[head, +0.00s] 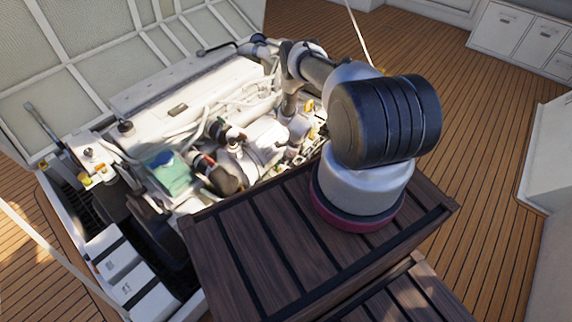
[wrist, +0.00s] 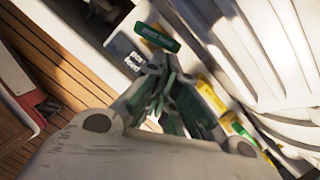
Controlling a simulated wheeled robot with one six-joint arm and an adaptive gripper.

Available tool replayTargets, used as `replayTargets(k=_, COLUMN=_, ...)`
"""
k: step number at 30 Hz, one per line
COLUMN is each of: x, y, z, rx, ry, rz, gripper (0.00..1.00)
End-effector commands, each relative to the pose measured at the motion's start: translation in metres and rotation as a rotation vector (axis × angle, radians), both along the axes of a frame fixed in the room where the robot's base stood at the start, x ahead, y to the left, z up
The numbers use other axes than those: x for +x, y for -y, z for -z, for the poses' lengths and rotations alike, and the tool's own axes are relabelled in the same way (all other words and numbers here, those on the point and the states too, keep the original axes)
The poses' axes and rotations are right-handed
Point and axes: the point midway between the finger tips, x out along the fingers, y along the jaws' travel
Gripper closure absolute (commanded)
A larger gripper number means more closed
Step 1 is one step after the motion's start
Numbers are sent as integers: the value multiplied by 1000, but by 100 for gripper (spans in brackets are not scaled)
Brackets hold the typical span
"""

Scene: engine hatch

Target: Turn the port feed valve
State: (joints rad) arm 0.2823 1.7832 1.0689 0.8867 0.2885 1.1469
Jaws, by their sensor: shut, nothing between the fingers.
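In the wrist view a green valve handle (wrist: 157,38) lies just beyond my fingertips. A white label (wrist: 128,62) beside it reads "port feed", partly cut off by my gripper. My gripper (wrist: 158,72) is shut and empty, its tips close below the handle in the picture. I cannot tell whether they touch it. In the head view my arm reaches over the far right side of the engine, and the green handle cannot be made out there.
The white engine (head: 245,150) with hoses and pipes fills the open hatch. Yellow and green parts (wrist: 236,128) sit right of my gripper in the wrist view. Wooden deck (head: 440,90) lies clear to the right. A slatted dark wooden top (head: 270,225) stands in front.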

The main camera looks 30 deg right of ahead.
Motion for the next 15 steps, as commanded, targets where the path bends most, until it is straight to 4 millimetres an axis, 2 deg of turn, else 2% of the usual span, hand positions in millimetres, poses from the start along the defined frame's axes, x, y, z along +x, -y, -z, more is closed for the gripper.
replayTargets(k=15, x=0, y=0, z=0, rx=0, ry=0, rz=-157, gripper=100)
